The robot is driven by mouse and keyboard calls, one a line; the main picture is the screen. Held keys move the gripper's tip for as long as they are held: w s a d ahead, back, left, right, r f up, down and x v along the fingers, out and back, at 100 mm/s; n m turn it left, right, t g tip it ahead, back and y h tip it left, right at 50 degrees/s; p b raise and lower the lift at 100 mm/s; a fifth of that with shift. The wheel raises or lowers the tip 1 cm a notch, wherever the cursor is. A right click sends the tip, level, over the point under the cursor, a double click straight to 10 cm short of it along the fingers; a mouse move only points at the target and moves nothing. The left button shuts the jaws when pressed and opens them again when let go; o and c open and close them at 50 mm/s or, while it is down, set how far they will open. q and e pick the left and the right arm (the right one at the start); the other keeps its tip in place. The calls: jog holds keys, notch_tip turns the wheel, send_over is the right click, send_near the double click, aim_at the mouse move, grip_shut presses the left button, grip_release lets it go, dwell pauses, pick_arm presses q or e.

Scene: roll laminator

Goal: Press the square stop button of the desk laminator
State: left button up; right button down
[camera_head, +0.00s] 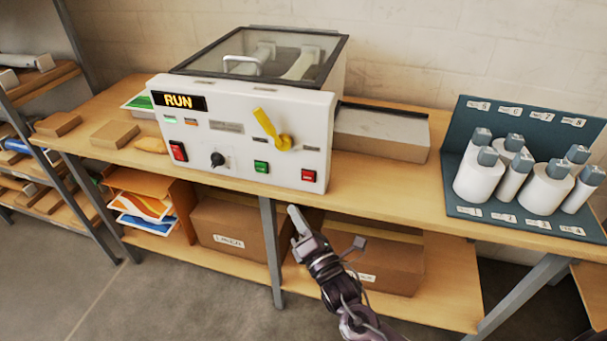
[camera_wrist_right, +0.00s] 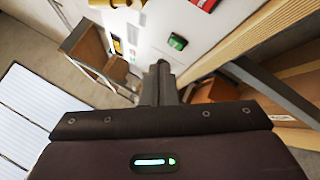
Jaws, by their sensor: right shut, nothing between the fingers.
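The desk laminator (camera_head: 240,125) is a white machine on the bench, with a lit "RUN" display (camera_head: 179,101). A square red button (camera_head: 308,176) sits at the lower right of its front panel. A square green button (camera_head: 261,167) is to its left and also shows in the right wrist view (camera_wrist_right: 177,42). Part of a red control (camera_wrist_right: 205,4) is cut off at the top of that view. My right gripper (camera_head: 293,210) is shut and empty, in front of the bench edge, below and apart from the red button; its fingers (camera_wrist_right: 161,72) point toward the panel. My left gripper is not in view.
The panel also has a red rocker switch (camera_head: 178,151), a black knob (camera_head: 217,159) and a yellow lever (camera_head: 272,130). White bottles (camera_head: 480,180) stand in a blue rack at right.

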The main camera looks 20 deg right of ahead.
aim_at(303, 175)
jog(key=shift+w+d+b, duration=0.55)
jog(key=shift+w+d, duration=0.3)
jog(key=shift+w, duration=0.35)
jog(key=shift+w+d+b, duration=0.6)
jog(key=shift+w+d, duration=0.2)
jog(key=shift+w, duration=0.45)
jog(key=shift+w+d+b, duration=0.55)
jog(key=shift+w+d, duration=0.3)
jog(key=shift+w, duration=0.35)
jog(key=shift+w, duration=0.1)
jog(key=shift+w+d, duration=0.2)
jog(key=shift+w, duration=0.05)
jog(key=shift+w+d, duration=0.25)
jog(key=shift+w, duration=0.1)
dwell(0.6)
jog(key=shift+s+a, duration=0.45)
jog(key=shift+s, duration=0.3)
